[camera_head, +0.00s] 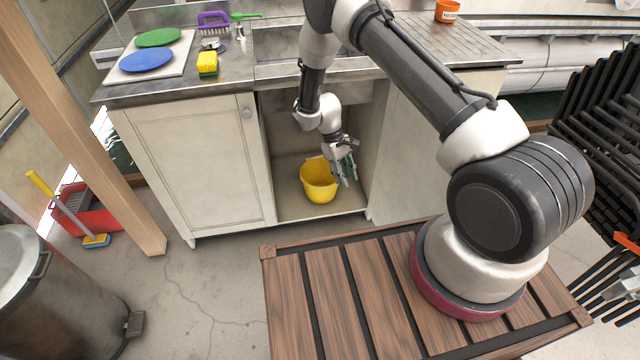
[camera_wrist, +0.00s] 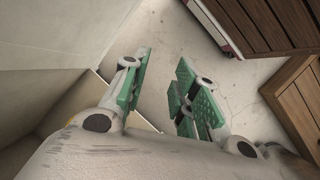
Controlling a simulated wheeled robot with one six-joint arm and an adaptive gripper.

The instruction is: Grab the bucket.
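The yellow bucket (camera_head: 319,184) stands upright on the floor of the open cabinet under the sink, in the head view. My gripper (camera_head: 347,179) reaches down into the cabinet, just right of the bucket, with its fingers close to the bucket's right side. I cannot tell whether they touch. In the wrist view my gripper (camera_wrist: 163,63) has its two green-padded fingers apart, with bare floor showing between them.
The cabinet door (camera_head: 195,170) is left of the opening, and a side panel (camera_head: 400,150) is close on the right. A slatted wooden top (camera_head: 340,300) lies in front. A metal bin (camera_head: 50,300) and red tub (camera_head: 88,212) stand at left. Plates and a sponge lie on the counter.

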